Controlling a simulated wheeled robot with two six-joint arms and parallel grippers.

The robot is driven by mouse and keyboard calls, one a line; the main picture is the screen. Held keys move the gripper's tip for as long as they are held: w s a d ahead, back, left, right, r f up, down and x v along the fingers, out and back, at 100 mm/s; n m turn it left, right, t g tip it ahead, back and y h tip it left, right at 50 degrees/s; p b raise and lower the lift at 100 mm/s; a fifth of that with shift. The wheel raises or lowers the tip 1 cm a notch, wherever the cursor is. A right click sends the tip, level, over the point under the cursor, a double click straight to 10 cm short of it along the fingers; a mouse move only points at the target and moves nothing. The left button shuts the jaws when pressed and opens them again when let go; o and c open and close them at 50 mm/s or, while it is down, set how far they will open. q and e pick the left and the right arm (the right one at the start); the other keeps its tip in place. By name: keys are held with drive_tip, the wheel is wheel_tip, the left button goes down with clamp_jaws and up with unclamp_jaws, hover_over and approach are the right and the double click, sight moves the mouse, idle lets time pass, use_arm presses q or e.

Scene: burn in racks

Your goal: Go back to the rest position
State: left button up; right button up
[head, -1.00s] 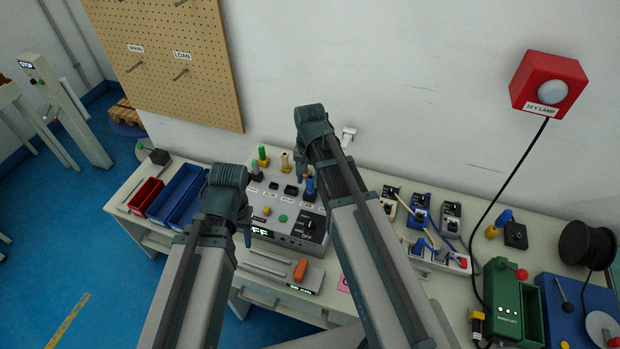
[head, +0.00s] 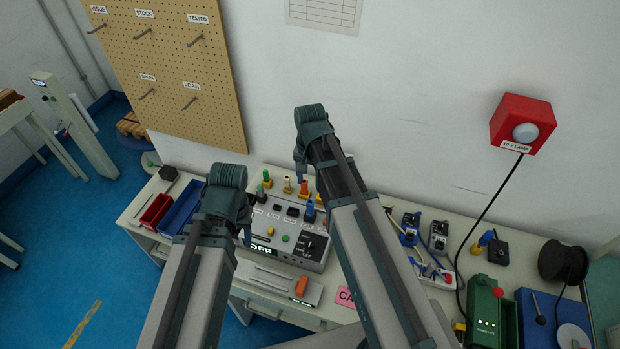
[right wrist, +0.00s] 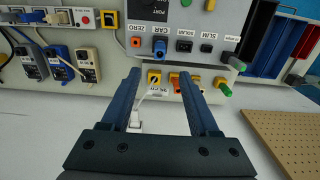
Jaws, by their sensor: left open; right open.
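My left gripper (head: 244,236) is in the head view, at the end of the left arm, in front of the grey test unit (head: 285,257). Its jaws are small and partly hidden by the wrist, but it is open with nothing seen in it. My right gripper (head: 300,172) is higher, above the back of the test unit. In the right wrist view its two blue fingers (right wrist: 160,74) are apart. No object is held.
The bench carries red (head: 156,210) and blue (head: 181,208) bins at the left, a green box (head: 485,308) and a black reel (head: 563,262) at the right. A red lamp (head: 521,123) and a pegboard (head: 165,60) are on the wall.

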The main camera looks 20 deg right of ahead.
use_arm(q)
drive_tip(key=shift+r+p, duration=0.35)
drive_tip(key=shift+r, duration=0.4)
use_arm(e)
drive_tip(key=shift+r, duration=0.75)
use_arm(q)
drive_tip(key=shift+f, duration=0.1)
use_arm(e)
drive_tip(key=shift+f, duration=0.1)
